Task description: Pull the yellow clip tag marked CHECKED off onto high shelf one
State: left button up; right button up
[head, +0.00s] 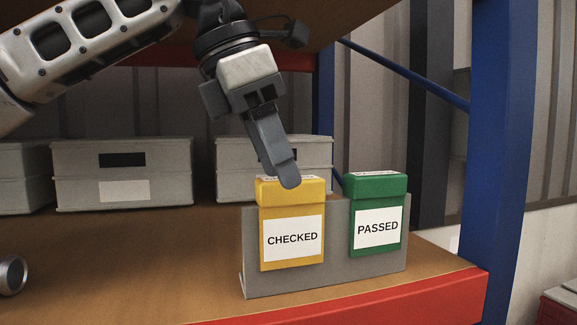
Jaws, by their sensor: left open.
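The yellow clip tag (292,238) with a white CHECKED label hangs over the top edge of a grey upright plate (334,272) on the wooden shelf (140,255). My left gripper (284,182) comes down from above, its fingers at the yellow tag's top. The near finger overlaps the tag's top edge in the picture; the other finger is mostly hidden behind it. The gripper is open, and I cannot tell whether it touches the tag. My right gripper is not in view.
A green PASSED tag (376,226) hangs on the same plate, close right of the yellow one. Grey boxes (122,172) stand behind. A metal cylinder (11,274) lies at left.

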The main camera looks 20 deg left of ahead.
aim_at(290, 221)
pick_arm(q)
jog(key=shift+d+x, duration=0.25)
jog(key=shift+x, duration=1.4)
jog(key=shift+w+r, duration=0.1)
jog(key=shift+w, duration=0.1)
jog(key=shift+r, duration=0.1)
jog(key=c, duration=1.2)
